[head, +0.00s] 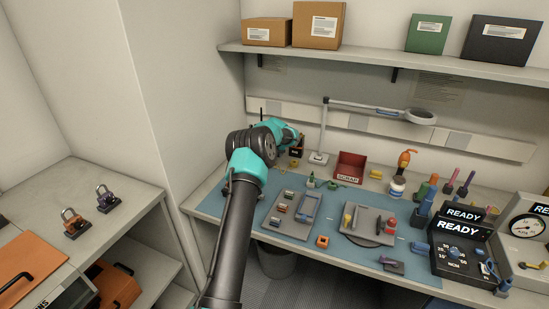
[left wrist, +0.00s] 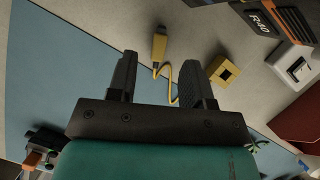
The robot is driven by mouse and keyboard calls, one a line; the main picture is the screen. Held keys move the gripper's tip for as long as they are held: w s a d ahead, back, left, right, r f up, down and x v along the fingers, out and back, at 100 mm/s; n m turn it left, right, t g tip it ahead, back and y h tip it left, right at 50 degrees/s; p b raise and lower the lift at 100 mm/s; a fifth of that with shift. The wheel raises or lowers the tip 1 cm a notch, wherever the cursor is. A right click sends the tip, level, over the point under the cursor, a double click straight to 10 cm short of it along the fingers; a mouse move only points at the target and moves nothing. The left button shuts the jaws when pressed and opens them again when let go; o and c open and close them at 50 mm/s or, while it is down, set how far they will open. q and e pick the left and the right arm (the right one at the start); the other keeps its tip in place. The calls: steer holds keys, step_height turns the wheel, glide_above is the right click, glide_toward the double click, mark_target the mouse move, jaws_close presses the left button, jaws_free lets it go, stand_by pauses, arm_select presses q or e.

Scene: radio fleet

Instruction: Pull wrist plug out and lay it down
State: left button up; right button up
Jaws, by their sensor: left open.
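My left gripper (left wrist: 159,74) is open, with its two dark fingers apart and nothing held between them. A yellow plug-like connector (left wrist: 159,46) with a coiling yellow cable (left wrist: 168,75) lies just beyond the fingertips, the cable running back between the fingers. A yellow block (left wrist: 222,72) with a dark square opening sits to the right of the right finger, apart from the connector. I cannot tell whether this connector is the wrist plug. In the head view my left arm (head: 262,145) reaches to the back left of the bench and hides its fingertips. My right gripper is not shown.
An orange-and-black radio (left wrist: 272,24) marked R-40 and a white lamp base (left wrist: 292,68) stand beyond the gripper. A red scrap bin (head: 350,168) is to the right. The blue mat (head: 211,205) holds trays of small parts.

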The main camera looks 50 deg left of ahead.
arm_select(q)
steer(key=v, duration=1.3)
steer(key=shift+r, duration=0.2)
steer(key=shift+d, duration=0.1)
